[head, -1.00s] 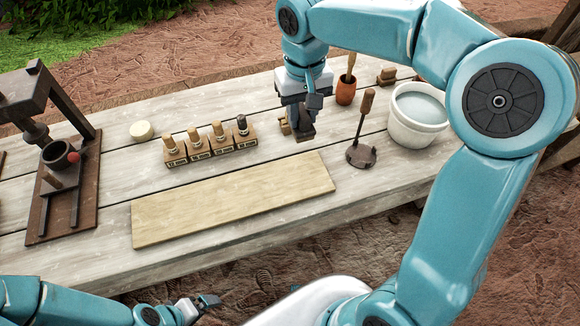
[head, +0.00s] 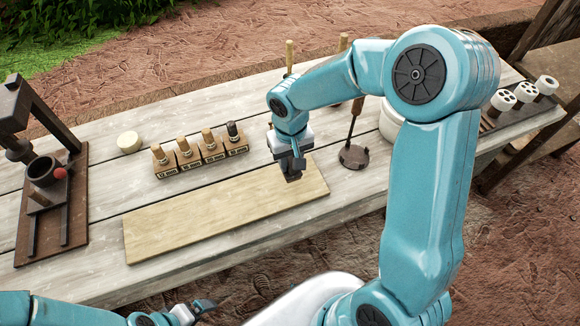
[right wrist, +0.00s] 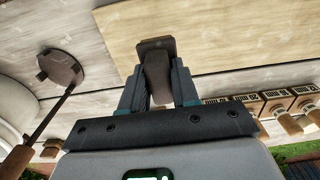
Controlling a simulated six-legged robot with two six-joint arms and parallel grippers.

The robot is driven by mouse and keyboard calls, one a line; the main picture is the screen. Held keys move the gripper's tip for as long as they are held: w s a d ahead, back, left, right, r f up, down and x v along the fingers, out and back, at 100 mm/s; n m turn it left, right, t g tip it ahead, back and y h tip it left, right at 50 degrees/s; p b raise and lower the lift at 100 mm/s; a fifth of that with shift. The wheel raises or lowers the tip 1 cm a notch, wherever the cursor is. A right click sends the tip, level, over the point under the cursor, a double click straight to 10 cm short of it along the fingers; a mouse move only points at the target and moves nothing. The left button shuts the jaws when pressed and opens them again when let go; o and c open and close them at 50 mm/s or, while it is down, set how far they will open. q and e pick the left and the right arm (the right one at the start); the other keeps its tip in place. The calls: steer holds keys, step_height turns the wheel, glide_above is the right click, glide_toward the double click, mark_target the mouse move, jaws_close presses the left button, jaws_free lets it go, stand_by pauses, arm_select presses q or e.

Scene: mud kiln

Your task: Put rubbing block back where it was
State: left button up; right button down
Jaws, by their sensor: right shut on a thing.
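My right gripper (head: 291,172) is shut on a dark brown block, probably the rubbing block. In the right wrist view, the block (right wrist: 157,62) sits between the fingers (right wrist: 158,88), with its wider end past the tips. In the head view, the gripper hangs over the right part of the pale wooden board (head: 200,222), pointing down. The block seems to be held above the board; I cannot tell the gap. My left gripper (head: 203,307) is low in the head view, off the table's front edge; whether it is open is unclear.
A row of labelled wooden blocks (head: 202,160) stands behind the board. A round-based tool (head: 354,157) and a white bucket (head: 390,122), partly hidden by my arm, are to the right. A dark press (head: 50,185) is at left. Pale discs (head: 502,100) stand far right.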

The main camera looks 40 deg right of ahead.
mark_target(291, 170)
step_height(291, 170, down, 4)
steer(key=shift+w+d+f, duration=0.1)
steer(key=shift+d, duration=0.05)
steer(key=shift+f, duration=0.1)
steer(key=c, duration=1.3)
jaws_free()
steer(key=shift+f, duration=0.1)
steer(key=o, duration=0.5)
steer(key=shift+c, duration=0.2)
